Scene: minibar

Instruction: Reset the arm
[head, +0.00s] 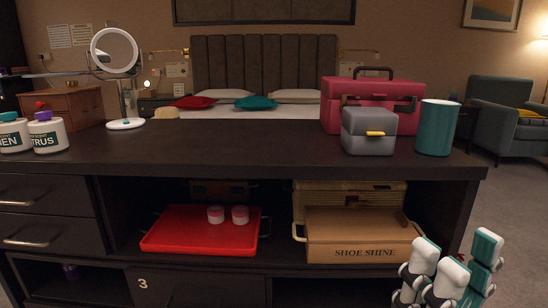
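My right gripper (458,258) is at the bottom right of the head view, in front of the cabinet's right end. Its white and teal fingers point up and stand apart, with nothing between them. Its arm is mostly out of the picture. My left gripper is not in view.
The dark cabinet (250,148) fills the middle. On top are a teal cup (437,127), grey box (369,131), red case (330,106), mirror (115,52) and white jars (47,135). The shelf holds a red tray (180,230) and shoe shine box (360,235). Floor shows at right.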

